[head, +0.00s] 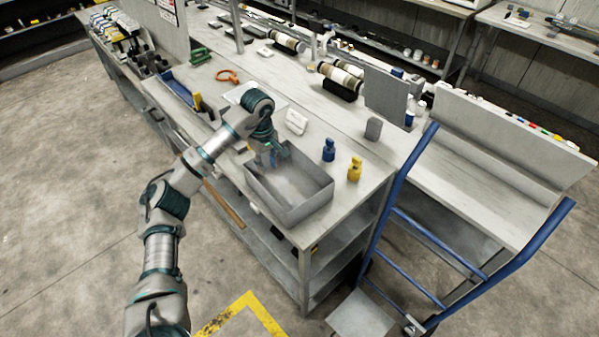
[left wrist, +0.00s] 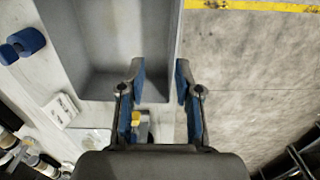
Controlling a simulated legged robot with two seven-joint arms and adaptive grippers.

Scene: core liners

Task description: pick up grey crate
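The grey crate (head: 308,207) is an open, empty box on the near corner of the workbench. It also shows in the left wrist view (left wrist: 120,40), filling the upper left middle. My left gripper (head: 272,156) is at the crate's left end in the head view. In the left wrist view my left gripper (left wrist: 160,72) has its fingers spread apart with nothing clamped. One finger is over the crate's inside and the other is past its side wall, with the wall's line running between them. I cannot tell whether they touch it. My right gripper is not in view.
A blue bottle (head: 328,150) and a yellow bottle (head: 355,171) stand behind the crate. A white box (head: 296,121) is farther back. A blue-framed cart (head: 398,190) stands right of the bench. Open floor lies left of the bench, with yellow marking (head: 245,310) in front.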

